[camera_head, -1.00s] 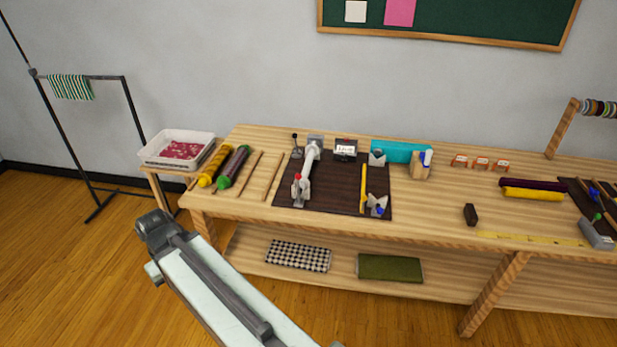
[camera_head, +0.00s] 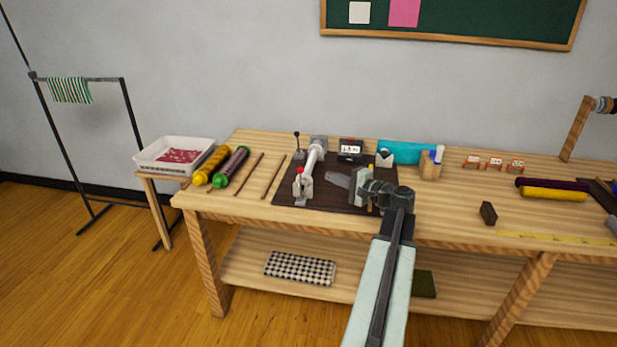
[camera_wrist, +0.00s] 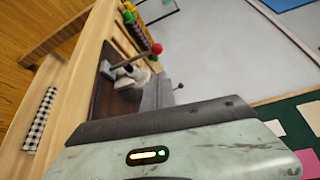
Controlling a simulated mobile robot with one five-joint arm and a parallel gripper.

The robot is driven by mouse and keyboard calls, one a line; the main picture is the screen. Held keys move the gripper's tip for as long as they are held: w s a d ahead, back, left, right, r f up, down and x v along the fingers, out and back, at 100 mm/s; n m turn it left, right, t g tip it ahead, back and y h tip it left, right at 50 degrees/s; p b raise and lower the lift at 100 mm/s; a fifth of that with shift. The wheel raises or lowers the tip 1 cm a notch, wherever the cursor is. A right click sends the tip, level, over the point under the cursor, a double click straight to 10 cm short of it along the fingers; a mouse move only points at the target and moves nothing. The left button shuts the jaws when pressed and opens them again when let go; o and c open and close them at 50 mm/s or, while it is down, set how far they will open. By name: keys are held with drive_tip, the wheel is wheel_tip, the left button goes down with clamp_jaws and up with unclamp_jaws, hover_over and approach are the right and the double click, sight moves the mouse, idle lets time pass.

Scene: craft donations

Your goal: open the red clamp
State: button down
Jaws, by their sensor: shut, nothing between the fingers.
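The red clamp (camera_head: 303,188) stands at the front left of the dark mat (camera_head: 285,197), a pale metal piece with a red knob on top. A white tube (camera_head: 313,157) runs back from it to a grey block. In the wrist view the clamp (camera_wrist: 130,76) shows with its red ball (camera_wrist: 156,48) on a thin rod.
A small lever (camera_head: 297,146), a dark box with a white label (camera_head: 350,150) and a teal box (camera_head: 405,152) stand behind. Thin sticks (camera_head: 250,174) and rolls (camera_head: 231,166) lie left.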

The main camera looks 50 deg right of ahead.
drive_tip(key=shift+w, duration=0.1)
drive_tip(key=w+f, duration=0.1)
drive_tip(key=w, duration=0.9)
drive_tip(key=shift+a+b, duration=0.25)
drive_tip(key=shift+b, duration=0.2)
